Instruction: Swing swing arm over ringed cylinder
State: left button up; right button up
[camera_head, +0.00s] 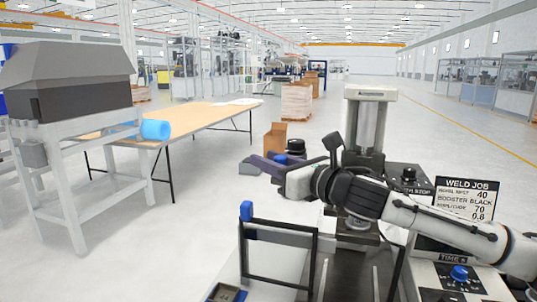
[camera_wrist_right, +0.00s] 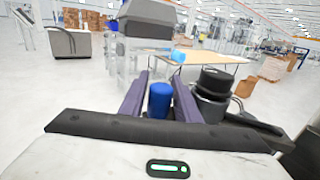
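My right gripper (camera_head: 268,163) reaches in from the right, above the bench fixture. Its two purple fingers are apart, with an upright blue knob (camera_head: 281,159) between them. The knob also shows in the right wrist view (camera_wrist_right: 160,100), nearly filling the gap; I cannot tell whether the fingers press on it. Just right of the fingers in the wrist view is a black ringed cylinder (camera_wrist_right: 213,90), with a dark bar beside it. The swing arm under the knob is mostly hidden by my gripper. My left gripper is not in view.
A black frame with a blue knob (camera_head: 247,210) stands at the near left of the fixture. A press column (camera_head: 372,125) rises behind my right arm. A weld job sign (camera_head: 466,199) stands at right. A table (camera_head: 203,116) is further back left; open floor lies between.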

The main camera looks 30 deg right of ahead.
jog(key=shift+w, duration=0.2)
grip_shut()
